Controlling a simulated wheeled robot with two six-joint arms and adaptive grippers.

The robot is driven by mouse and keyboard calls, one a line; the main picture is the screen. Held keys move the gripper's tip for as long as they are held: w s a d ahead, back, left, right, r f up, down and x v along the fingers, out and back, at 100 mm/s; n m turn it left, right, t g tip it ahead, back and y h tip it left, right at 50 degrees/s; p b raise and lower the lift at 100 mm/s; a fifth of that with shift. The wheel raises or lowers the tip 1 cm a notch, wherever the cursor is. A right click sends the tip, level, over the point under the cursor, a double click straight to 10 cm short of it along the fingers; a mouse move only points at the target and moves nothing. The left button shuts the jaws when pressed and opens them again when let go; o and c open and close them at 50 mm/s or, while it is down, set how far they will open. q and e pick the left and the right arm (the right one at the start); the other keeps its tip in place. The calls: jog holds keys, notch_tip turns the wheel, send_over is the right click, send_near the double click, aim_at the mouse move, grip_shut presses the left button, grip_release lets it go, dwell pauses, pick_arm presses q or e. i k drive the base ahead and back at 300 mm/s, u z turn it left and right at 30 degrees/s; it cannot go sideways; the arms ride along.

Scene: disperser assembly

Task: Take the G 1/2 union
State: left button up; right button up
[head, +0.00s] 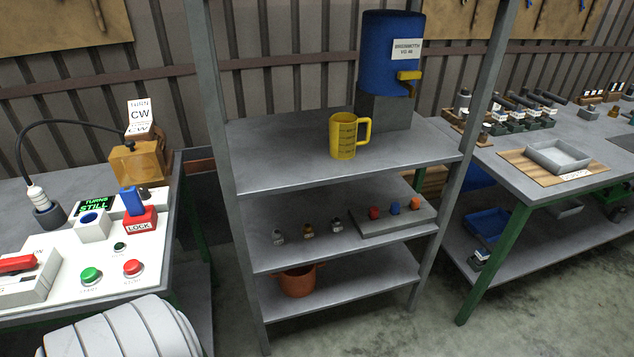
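On the middle shelf (330,255) of the grey rack stand three small fittings in a row: a grey one (278,237), a brass-toned one (308,231) and another grey one (337,226). Small tags seem to be on or in front of them, too small to read. I cannot tell which one is the G 1/2 union. To their right a grey block (400,224) holds a red piece (374,212), a blue piece (395,208) and an orange piece (415,203). Neither of my grippers shows in the head view.
The top shelf (270,165) holds a yellow jug (343,137) and a blue drum (388,50) with a yellow tap. An orange pot (297,281) stands on the bottom shelf. Rack posts flank the shelves. A control bench is left; a bench with a tray (558,156) is right.

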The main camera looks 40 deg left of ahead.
aim_at(277, 236)
jog(key=i, duration=2.1)
jog(key=u, duration=1.3)
